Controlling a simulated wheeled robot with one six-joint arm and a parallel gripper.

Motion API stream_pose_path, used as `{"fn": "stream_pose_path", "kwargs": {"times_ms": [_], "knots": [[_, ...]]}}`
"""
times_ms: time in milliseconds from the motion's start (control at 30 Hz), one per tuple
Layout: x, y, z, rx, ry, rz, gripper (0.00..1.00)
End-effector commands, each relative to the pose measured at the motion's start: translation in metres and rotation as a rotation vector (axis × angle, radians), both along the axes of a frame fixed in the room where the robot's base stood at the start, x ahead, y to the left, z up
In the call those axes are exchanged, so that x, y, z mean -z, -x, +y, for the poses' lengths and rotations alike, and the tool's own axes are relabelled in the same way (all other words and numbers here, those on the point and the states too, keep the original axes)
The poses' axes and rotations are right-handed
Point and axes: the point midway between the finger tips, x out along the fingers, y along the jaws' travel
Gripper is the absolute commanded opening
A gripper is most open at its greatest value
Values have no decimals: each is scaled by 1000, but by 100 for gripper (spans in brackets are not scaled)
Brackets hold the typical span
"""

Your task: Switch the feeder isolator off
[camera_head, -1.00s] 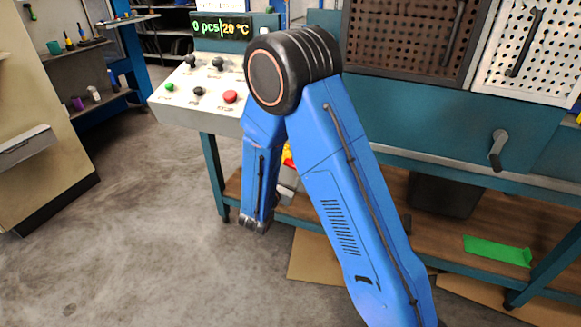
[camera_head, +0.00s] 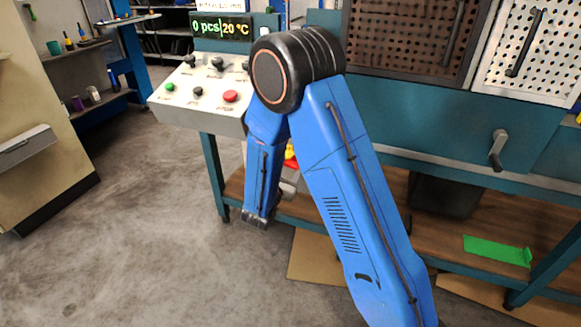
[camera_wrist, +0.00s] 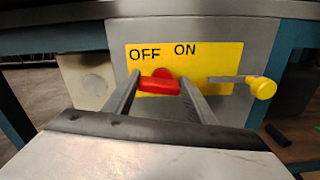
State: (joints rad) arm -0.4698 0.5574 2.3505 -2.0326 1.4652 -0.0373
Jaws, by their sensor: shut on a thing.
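The feeder isolator has a yellow plate (camera_wrist: 215,62) with "OFF" printed on its left and "ON" to the right of that. Its red handle (camera_wrist: 158,86) lies roughly crosswise below the lettering, with a round red hub behind it. My gripper (camera_wrist: 161,79) is shut on the red handle, one finger at each end of it. I cannot tell which label the handle points to. In the head view only a small red and yellow patch of the isolator (camera_head: 290,155) shows between my arm links, and my gripper is mostly hidden there.
A lever with a yellow knob (camera_wrist: 263,88) sticks out right of the plate. A grey round disc (camera_wrist: 95,84) is at its left. Above the isolator is a control panel (camera_head: 185,95) with buttons and a display. A lower shelf (camera_head: 400,230) runs below the bench.

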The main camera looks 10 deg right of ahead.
Motion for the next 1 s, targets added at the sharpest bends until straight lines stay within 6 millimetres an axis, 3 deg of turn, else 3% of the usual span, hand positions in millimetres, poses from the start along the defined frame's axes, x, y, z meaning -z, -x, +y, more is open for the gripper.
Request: {"fn": "stream_pose_path", "kwargs": {"times_ms": [267,633,667,733,1000], "knots": [[1,0,1,1,134,98,28],[1,0,1,0,152,112,28],[1,0,1,0,152,112,55],[1,0,1,0,152,112,69],[1,0,1,0,151,110,69]]}}
